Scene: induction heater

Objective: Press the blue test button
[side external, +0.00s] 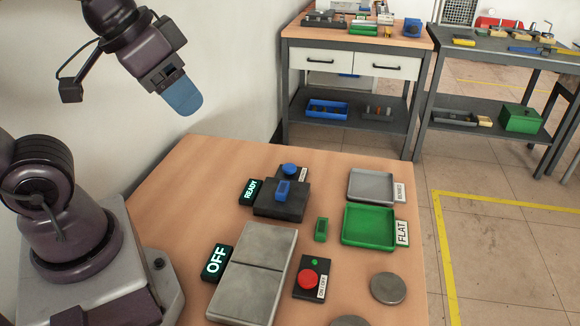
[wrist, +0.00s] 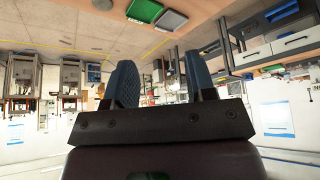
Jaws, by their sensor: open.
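The blue button (side external: 290,168) is a round cap on a dark box near the far edge of the wooden table. Its white label (side external: 304,173) is too small to read. My gripper (side external: 183,98) is raised above and left of the table's far edge, well apart from the button. In the wrist view my gripper (wrist: 160,65) has two spread blue-grey fingers with nothing between them. I cannot make out the button in the wrist view.
A READY sign (side external: 250,191) and an OFF sign (side external: 216,262) glow. A grey plate (side external: 257,270), a red button (side external: 308,278), a small green piece (side external: 321,229), a green FLAT tray (side external: 369,226), a grey tray (side external: 376,186) and a disc (side external: 388,288) occupy the table. Its far left is clear.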

